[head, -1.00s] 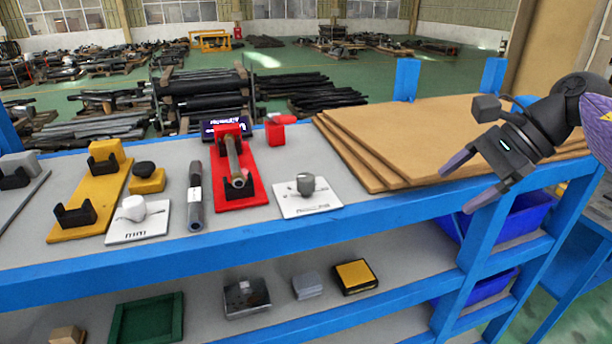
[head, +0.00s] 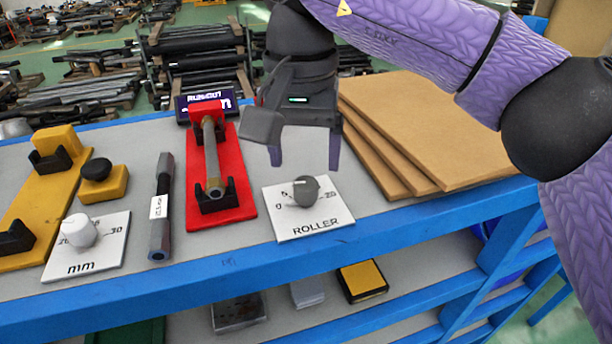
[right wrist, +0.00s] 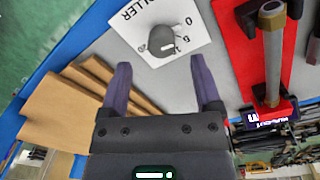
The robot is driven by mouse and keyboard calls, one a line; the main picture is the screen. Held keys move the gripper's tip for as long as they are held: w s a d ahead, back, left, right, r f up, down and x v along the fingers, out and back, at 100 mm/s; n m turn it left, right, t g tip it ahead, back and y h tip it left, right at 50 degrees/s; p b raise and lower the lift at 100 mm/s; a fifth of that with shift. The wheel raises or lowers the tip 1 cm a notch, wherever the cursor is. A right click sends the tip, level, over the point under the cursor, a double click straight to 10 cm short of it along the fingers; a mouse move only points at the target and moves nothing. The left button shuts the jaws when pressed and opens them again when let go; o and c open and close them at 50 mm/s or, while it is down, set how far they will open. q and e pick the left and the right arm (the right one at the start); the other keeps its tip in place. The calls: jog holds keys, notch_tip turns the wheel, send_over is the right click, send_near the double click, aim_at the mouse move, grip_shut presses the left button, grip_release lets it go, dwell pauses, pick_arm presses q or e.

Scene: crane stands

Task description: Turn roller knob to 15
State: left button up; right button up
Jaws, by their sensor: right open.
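The roller knob (head: 306,191) is a dark grey round knob with a light pointer mark. It sits on a white plate (head: 327,229) labelled ROLLER with a number scale, on the bench top. It also shows in the right wrist view (right wrist: 163,40), beyond the fingertips; I cannot read its exact setting. My right gripper (head: 306,168) is open and empty, pointing down above and just behind the knob, its two purple-grey fingers apart and not clearly touching it. In the right wrist view my right gripper (right wrist: 162,82) also shows open. My left gripper is not in view.
A red stand (head: 240,205) holding a rod is left of the plate. A white knob (head: 80,230) on a plate marked mm, a dark bar (head: 162,190) and a yellow stand (head: 75,180) lie farther left. Stacked brown boards (head: 440,130) lie to the right.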

aim_at(305, 183)
jog(key=f, duration=0.5)
jog(key=shift+w, duration=0.3)
jog(key=shift+s+f, duration=0.15)
grip_shut()
